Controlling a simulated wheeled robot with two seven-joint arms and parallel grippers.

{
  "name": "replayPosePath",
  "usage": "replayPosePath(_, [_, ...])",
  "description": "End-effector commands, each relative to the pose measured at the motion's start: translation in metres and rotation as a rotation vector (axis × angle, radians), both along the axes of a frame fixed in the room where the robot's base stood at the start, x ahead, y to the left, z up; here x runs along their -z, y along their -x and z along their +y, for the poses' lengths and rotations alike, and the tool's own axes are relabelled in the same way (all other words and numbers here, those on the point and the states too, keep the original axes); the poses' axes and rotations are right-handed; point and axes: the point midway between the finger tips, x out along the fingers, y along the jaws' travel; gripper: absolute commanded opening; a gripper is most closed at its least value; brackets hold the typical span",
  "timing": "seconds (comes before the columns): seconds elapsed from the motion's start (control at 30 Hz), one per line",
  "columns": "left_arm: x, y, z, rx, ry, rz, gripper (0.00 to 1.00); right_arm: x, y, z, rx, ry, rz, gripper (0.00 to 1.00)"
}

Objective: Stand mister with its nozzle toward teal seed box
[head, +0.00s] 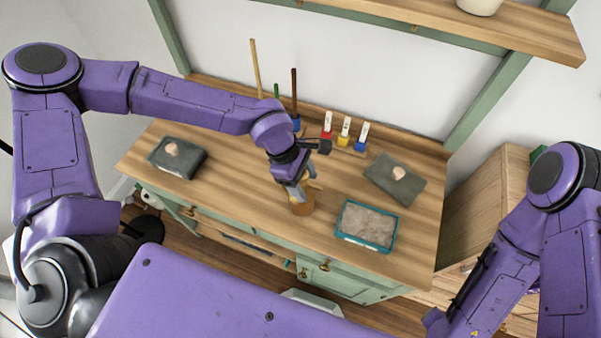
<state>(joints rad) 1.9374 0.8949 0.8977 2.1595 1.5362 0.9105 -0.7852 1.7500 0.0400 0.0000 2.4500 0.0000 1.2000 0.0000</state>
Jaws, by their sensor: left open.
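The mister (301,208) is a small brown-orange bottle standing on the wooden bench top. A light part sticks out to the right near its top, but my gripper covers much of that area, so I cannot tell for sure that it is the nozzle. My left gripper (298,192) points down at the mister's top from above, with its jaws open. I cannot tell whether the fingers touch it. The teal seed box (341,233), filled with grey-brown material, sits to the right of the mister and a little nearer. My right arm is at the right edge; its gripper does not show.
A dark cloth with a pale round thing (177,158) lies at the left; a similar one (395,180) lies behind the seed box. Red, yellow and blue labelled items (345,131) and upright sticks (295,95) stand along the back. A shelf (470,25) hangs above.

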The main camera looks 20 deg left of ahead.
Motion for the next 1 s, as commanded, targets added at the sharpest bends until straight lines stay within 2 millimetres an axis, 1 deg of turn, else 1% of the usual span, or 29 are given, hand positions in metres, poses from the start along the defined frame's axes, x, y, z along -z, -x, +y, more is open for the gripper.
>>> replayPosePath(0.07, [-0.011,-0.002,0.005,-0.005,0.001,-0.006,0.61,0.002,0.0,0.0,0.0,0.0,0.0,0.59])
replayPosePath(0.17, [-0.033,-0.003,0.014,-0.004,0.003,-0.008,0.61,0.006,0.0,0.0,0.0,0.0,0.0,0.59])
replayPosePath(0.3, [-0.067,-0.003,0.028,-0.005,0.003,-0.007,0.61,0.01,0.0,0.0,0.0,0.0,0.0,0.59])
replayPosePath(0.4, [-0.087,-0.003,0.036,-0.004,0.003,-0.005,0.61,0.013,0.0,0.0,0.0,0.0,0.0,0.59])
replayPosePath(0.5, [-0.101,-0.003,0.042,-0.003,0.002,-0.002,0.61,0.014,0.0,0.0,0.0,0.0,0.0,0.59])
replayPosePath(0.67, [-0.111,-0.002,0.046,-0.001,0.001,0.0,0.61,0.014,0.0,0.0,0.0,0.0,0.0,0.59])
replayPosePath(1.0, [-0.11,-0.002,0.046,-0.001,0.001,0.001,0.61,0.014,0.0,0.0,0.0,0.0,0.0,0.59])
